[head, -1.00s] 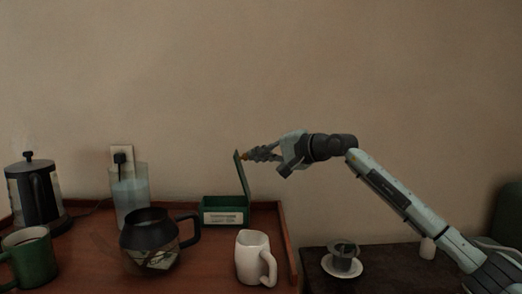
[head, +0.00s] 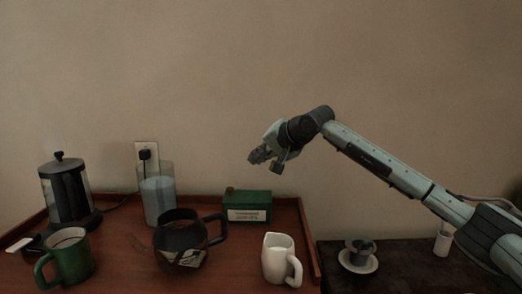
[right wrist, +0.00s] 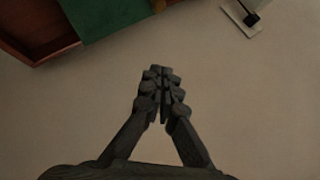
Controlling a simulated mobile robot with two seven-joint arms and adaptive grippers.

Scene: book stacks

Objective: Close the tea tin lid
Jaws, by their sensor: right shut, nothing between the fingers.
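The green tea tin (head: 247,206) stands on the wooden tray near its back right corner, with a pale label on its front. Its lid (head: 247,193) lies down over the box, so the tin looks closed. My right gripper (head: 257,157) is above the tin and slightly to its right, apart from it, with its fingers together and empty. In the right wrist view the shut fingers (right wrist: 160,75) point toward the upper edge, where part of the green tin (right wrist: 105,15) shows. My left gripper is not in view.
The wooden tray (head: 310,255) also holds a white pitcher (head: 277,258), a dark glass pot (head: 180,240), a green mug (head: 70,257), a French press (head: 66,190) and a water container (head: 156,195). A cup on a saucer (head: 358,262) stands right of the tray.

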